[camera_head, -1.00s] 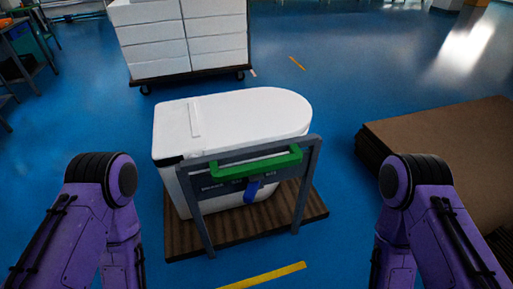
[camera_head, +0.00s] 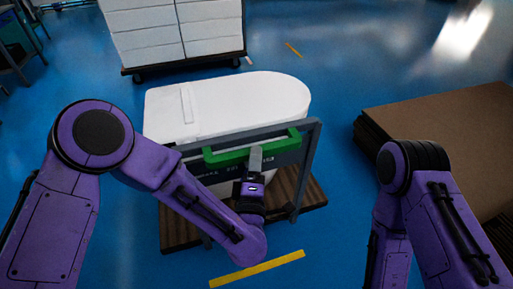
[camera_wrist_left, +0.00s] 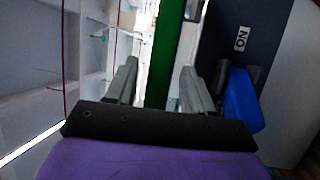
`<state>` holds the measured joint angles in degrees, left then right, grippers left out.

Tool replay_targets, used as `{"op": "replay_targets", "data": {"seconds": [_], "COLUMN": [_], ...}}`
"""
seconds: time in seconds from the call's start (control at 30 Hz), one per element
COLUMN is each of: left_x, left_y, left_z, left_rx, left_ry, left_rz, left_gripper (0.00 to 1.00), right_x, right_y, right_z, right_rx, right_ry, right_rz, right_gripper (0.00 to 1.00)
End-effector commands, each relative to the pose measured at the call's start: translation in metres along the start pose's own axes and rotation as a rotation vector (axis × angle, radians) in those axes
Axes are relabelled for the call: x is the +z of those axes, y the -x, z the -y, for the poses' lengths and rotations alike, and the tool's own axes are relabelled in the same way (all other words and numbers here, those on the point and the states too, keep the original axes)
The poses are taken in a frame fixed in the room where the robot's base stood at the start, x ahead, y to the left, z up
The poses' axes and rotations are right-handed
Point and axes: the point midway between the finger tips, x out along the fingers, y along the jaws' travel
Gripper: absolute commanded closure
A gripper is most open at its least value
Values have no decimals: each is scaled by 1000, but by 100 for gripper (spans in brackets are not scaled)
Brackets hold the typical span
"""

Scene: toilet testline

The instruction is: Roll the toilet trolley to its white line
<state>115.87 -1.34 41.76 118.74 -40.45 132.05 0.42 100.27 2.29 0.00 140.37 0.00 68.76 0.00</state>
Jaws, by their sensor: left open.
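The toilet trolley has a wooden deck (camera_head: 179,233), a grey upright frame (camera_head: 312,152) and a green handle bar (camera_head: 226,158). A white toilet (camera_head: 235,100) with a rounded end rests on it. My left gripper (camera_head: 255,160) is at the green handle, in front of the frame. In the left wrist view the green bar (camera_wrist_left: 163,50) passes between the two open fingers (camera_wrist_left: 160,80), with gaps visible on both sides. My right arm shows at the right, but its gripper is out of sight. A small pale floor mark (camera_head: 249,61) lies beyond the toilet; I cannot tell if it is the white line.
A yellow floor strip (camera_head: 257,270) lies in front of the trolley, and another (camera_head: 293,50) lies farther back. A dark cart with stacked white boxes (camera_head: 170,35) stands behind. Flat brown cardboard (camera_head: 450,135) is stacked at the right. Blue floor is clear at the back right.

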Motion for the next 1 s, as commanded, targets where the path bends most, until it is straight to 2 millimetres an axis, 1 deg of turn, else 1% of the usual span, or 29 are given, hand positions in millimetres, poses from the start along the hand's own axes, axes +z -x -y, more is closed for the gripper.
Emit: {"op": "replay_targets", "data": {"seconds": [0.03, 0.1, 0.2, 0.3, 0.5, 0.53, 0.57, 0.6, 0.67, 0.7, 0.87, 0.97, 1.0], "left_x": [-2, -1, -1, 0, 0, 0, 0, 0, 0, 0, -2, -9, -14], "left_y": [-11, -22, -32, -36, -37, -37, -36, -36, -36, -36, -37, -42, -46], "left_z": [-2, -1, 0, 1, 1, 1, 1, 1, 1, 1, 2, 3, 3], "left_rx": [-2, -1, -2, -2, -2, -2, -2, -2, -2, -2, -2, -2, -2], "left_ry": [1, -1, -1, -2, -3, -3, -3, -3, -3, -3, -4, -6, -8], "left_rz": [-6, -3, -1, 0, 1, 1, 1, 1, 1, 1, -1, -10, -18], "left_gripper": [47, 47, 47, 47, 47, 54, 64, 77, 96, 100, 100, 100, 100], "right_x": [-2, -2, -3, -3, -3, -3, -3, -3, -3, -3, -3, -3, -3], "right_y": [4, 6, 7, 7, 7, 7, 7, 7, 7, 7, 7, 7, 7], "right_z": [0, 0, -1, -1, -1, -1, -1, -1, -1, -1, -1, -1, -1], "right_rx": [0, 0, 0, 0, 0, 0, 0, 0, 0, 0, 0, 0, 0], "right_ry": [0, 0, 0, 0, 0, 0, 0, 0, 0, 0, 0, 0, 0], "right_rz": [0, 0, 0, 0, 0, 0, 0, 0, 0, 0, 0, 0, 0], "right_gripper": [100, 100, 100, 100, 100, 100, 100, 100, 100, 100, 100, 100, 100]}}
